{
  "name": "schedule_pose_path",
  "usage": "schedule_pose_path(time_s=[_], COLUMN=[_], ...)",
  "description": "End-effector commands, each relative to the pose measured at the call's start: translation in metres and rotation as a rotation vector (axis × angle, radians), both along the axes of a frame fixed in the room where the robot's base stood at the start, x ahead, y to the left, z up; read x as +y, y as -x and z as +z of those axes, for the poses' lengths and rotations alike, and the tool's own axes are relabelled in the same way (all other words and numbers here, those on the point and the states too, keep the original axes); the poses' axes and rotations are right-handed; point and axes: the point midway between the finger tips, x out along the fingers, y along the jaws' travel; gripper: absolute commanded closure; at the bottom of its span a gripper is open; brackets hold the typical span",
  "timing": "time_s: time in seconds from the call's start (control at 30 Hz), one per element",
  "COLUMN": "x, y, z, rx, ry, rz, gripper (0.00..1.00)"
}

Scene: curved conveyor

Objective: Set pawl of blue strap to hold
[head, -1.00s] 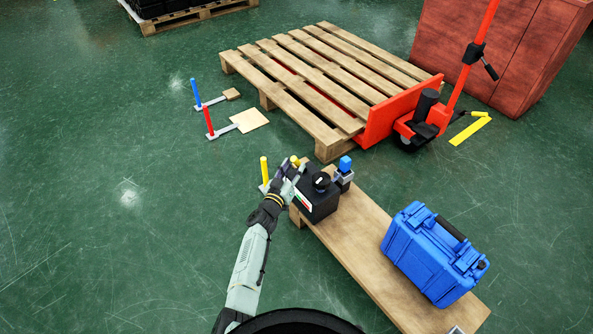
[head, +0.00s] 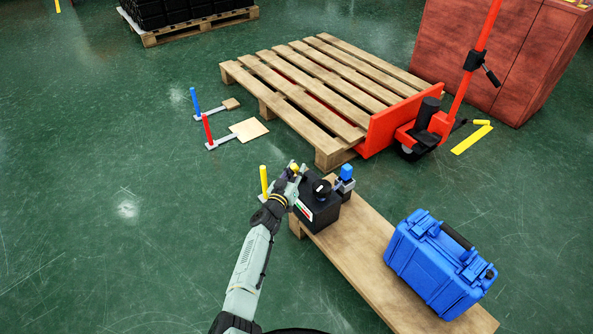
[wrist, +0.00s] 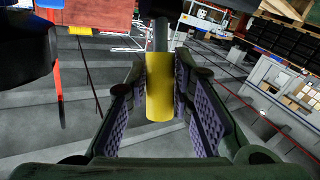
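The blue strap and its pawl cannot be made out for certain. A blue knob (head: 347,171) stands on a small grey block (head: 344,186) beside a black box (head: 318,205) on the bench. A blue post (head: 194,98) stands on a flat grey bar on the floor. My gripper (head: 294,172) is at the left of the black box, apart from both blue parts. In the wrist view, its fingers (wrist: 162,92) close around a yellow cylindrical grip (wrist: 160,88), seemingly touching both sides. The yellow grip also shows at the fingertips in the head view (head: 295,168).
The wooden bench (head: 365,255) also bears a blue case (head: 437,265). A red post (head: 207,128) and a yellow post (head: 264,182) stand to the left. A pallet (head: 310,85) on a red pallet jack (head: 400,120) lies behind.

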Motion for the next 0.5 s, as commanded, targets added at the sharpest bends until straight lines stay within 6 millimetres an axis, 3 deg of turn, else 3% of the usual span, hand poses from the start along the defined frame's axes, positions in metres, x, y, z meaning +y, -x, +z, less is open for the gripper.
schedule_pose_path(time_s=[0.27, 0.5], x=[0.0, -0.0001], y=[0.0001, 0.0002], z=[-0.0003, -0.0004], rx=[0.0, 0.0], ry=[0.0, 0.001], rz=[0.0, 0.0], gripper=[0.99, 1.0])
